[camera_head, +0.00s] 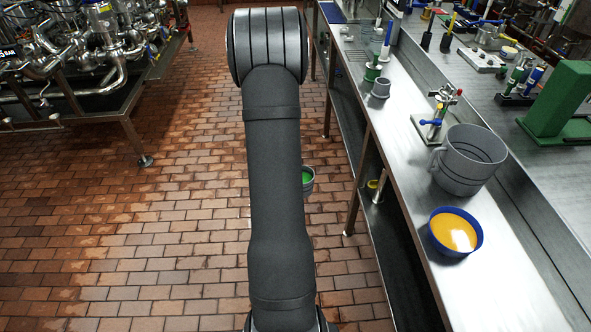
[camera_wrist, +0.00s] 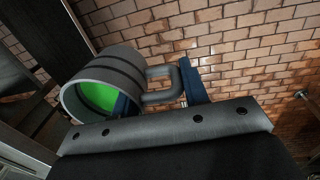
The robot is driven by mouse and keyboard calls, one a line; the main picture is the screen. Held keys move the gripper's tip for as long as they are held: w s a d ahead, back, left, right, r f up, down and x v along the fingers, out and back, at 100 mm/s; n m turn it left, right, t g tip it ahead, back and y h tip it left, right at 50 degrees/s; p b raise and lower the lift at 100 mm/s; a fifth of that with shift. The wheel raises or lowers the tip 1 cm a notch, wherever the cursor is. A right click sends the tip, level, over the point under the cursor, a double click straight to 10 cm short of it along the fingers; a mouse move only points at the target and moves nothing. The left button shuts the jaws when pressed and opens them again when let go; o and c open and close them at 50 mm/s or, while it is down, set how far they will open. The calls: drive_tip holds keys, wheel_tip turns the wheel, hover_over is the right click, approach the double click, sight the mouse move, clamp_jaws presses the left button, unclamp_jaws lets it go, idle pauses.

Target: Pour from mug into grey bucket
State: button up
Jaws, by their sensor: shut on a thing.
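The grey mug with dark bands (camera_wrist: 125,75) is in my gripper (camera_wrist: 158,95), seen in the wrist view. The blue fingers are shut at its handle. Green shows inside the mug, and its mouth points toward the lower left of that view. In the head view part of the mug (camera_head: 309,187) shows just right of my arm, over the floor, with green inside; the arm hides the rest and the gripper. The grey bucket (camera_head: 467,163) stands upright on the steel bench at right, apart from the mug. Its inside bottom is hidden.
A blue bowl of orange liquid (camera_head: 455,246) sits on the steel bench (camera_head: 490,290) in front of the bucket. A small valve fitting with a blue handle (camera_head: 431,124) stands left behind the bucket. A small grey cup (camera_head: 380,89) stands farther back. Brick floor lies left.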

drive_tip(key=w+d+r+m, duration=0.2)
drive_tip(key=d+r+m, duration=0.3)
drive_tip(key=d+r, duration=0.7)
drive_tip(key=w+d+r+m, duration=0.2)
drive_tip(key=d+r+m, duration=0.2)
drive_tip(key=d+r, duration=0.75)
drive_tip(key=s+d+r+n+t, duration=0.1)
drive_tip(key=s+d+n+t, duration=0.2)
drive_tip(key=d+t, duration=0.5)
drive_tip(key=s+d+r+n+t, duration=0.1)
drive_tip(key=s+d+n+t, duration=0.2)
drive_tip(key=d, duration=1.3)
drive_tip(key=shift+s+n+t, duration=0.3)
drive_tip(key=shift+n+t, duration=0.9)
drive_tip(key=shift+t, duration=1.3)
